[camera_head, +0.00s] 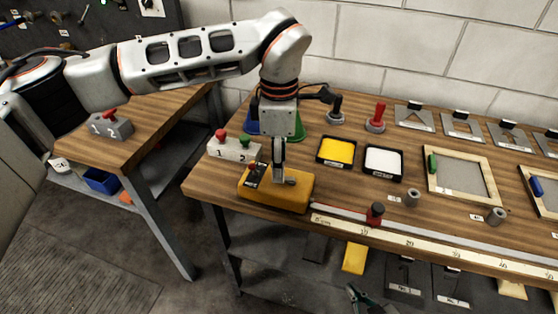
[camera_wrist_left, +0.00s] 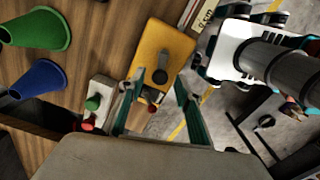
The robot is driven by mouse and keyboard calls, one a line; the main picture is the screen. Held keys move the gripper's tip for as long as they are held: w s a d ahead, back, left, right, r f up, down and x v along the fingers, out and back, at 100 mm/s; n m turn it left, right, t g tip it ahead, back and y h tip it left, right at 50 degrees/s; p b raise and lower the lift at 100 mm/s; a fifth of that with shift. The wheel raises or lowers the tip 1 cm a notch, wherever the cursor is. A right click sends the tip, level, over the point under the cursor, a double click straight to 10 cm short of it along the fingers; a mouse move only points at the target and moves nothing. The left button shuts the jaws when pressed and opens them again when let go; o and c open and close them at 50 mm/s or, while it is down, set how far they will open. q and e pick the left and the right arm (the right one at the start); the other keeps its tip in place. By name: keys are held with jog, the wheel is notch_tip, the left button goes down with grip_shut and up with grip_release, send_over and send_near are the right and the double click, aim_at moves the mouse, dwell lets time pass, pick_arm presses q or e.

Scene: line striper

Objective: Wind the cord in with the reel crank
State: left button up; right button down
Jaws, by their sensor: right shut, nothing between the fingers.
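The orange-yellow reel box (camera_head: 292,195) sits at the front left of the workbench, and it also fills the middle of the left wrist view (camera_wrist_left: 168,42). A dark crank (camera_wrist_left: 160,76) with a round knob lies on its top face. My left gripper (camera_head: 279,180) points down over the box. In the left wrist view its fingers (camera_wrist_left: 160,90) are apart, one on each side of the crank knob; I cannot tell whether they touch it. My right gripper (camera_head: 358,297) is shut and empty at the bottom edge.
A switch box (camera_head: 234,150) with red and green knobs stands close behind the reel. Blue and green cones (camera_wrist_left: 40,80) stand behind it. A long ruler (camera_head: 430,243) lines the front edge. Yellow and white pads (camera_head: 382,161) lie to the right.

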pick_arm(q)
jog(key=shift+f, duration=0.2)
jog(key=shift+c, duration=0.3)
grip_shut()
jog(key=shift+n, duration=0.3)
jog(key=n+b, duration=0.1)
jog(key=n, duration=0.1)
jog(key=s+n, duration=0.1)
jog(key=shift+n+b, duration=0.35)
jog(key=shift+n, duration=0.05)
jog(key=shift+s+d+n+b, duration=0.15)
jog(key=shift+s+n+b, duration=0.05)
jog(key=shift+n, duration=0.65)
jog(key=shift+s+d+n+b, duration=0.15)
jog(key=shift+n+b, duration=0.1)
jog(key=shift+n, duration=0.55)
jog(key=shift+s+d+n+b, duration=0.1)
jog(key=shift+s+n+b, duration=0.1)
jog(key=shift+n, duration=0.65)
